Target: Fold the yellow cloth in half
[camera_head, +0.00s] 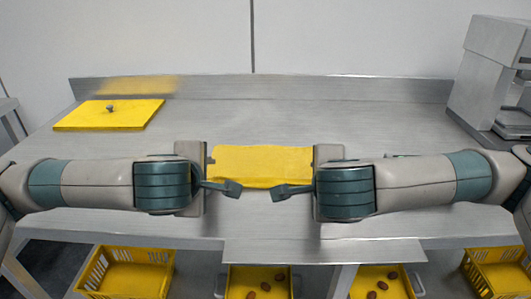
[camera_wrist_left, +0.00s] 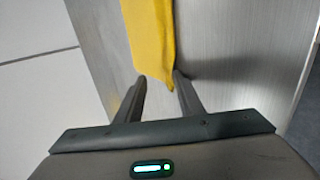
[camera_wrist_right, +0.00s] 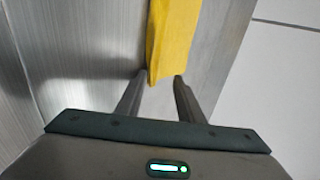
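The yellow cloth (camera_head: 262,162) lies as a narrow strip on the steel bench, between my two grippers. My left gripper (camera_head: 232,188) is at its left end and my right gripper (camera_head: 280,190) at its right end. In the left wrist view, the cloth (camera_wrist_left: 153,40) ends between the spread fingertips (camera_wrist_left: 160,77). In the right wrist view, the cloth (camera_wrist_right: 172,40) likewise ends between spread fingertips (camera_wrist_right: 160,77). Both grippers look open, with fingers either side of the cloth. In the head view their far fingers are hidden. I cannot tell whether the cloth is one layer or more.
A yellow board (camera_head: 108,118) with a small knob lies at the back left of the bench (camera_head: 300,112). A grey machine (camera_head: 490,75) stands at the back right. Yellow crates (camera_head: 125,270) sit below the front edge, some holding brown dates. The bench behind the cloth is clear.

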